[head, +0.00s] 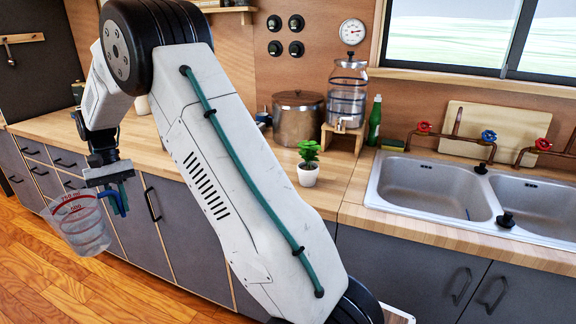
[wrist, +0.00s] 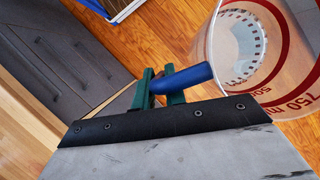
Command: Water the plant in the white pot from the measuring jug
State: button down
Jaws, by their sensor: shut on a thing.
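The clear measuring jug (head: 82,226) with red markings and a blue handle hangs in the air in front of the grey cabinets, at the left of the head view. My gripper (head: 119,197) is shut on its blue handle. In the wrist view the green fingers of my gripper (wrist: 166,88) close around the blue handle, and the jug (wrist: 262,65) is at the upper right. I cannot tell how much water it holds. The plant in the white pot (head: 308,172) stands on the wooden counter, right of my arm in the head view, well apart from the jug.
A metal pot (head: 298,118), a glass dispenser (head: 348,95) on a wooden stand and a green bottle (head: 375,120) stand behind the plant. A double sink (head: 432,187) is to the right. The counter around the plant is clear. Wooden floor (head: 40,270) lies below the jug.

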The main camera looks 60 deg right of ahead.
jog(key=s+d+r+m+t+y, duration=0.1)
jog(key=s+d+r+m+t, duration=0.15)
jog(key=s+d+m, duration=0.45)
jog(key=s+d+r+m+t+y, duration=0.1)
jog(key=s+d+r+m+y, duration=0.25)
jog(key=d, duration=0.65)
jog(key=s+d+f+m+t+h, duration=0.1)
jog(key=s+m, duration=0.5)
jog(key=m, duration=0.7)
jog(key=s+d+f+m+t+h, duration=0.2)
jog(key=s+d+m+h, duration=0.3)
jog(key=m, duration=0.9)
jog(key=shift+s+d+f+t+h, duration=0.35)
jog(key=shift+s+t+h, duration=0.4)
jog(key=shift+h, duration=0.9)
jog(key=shift+r+m, duration=0.1)
jog(key=shift+m, duration=0.25)
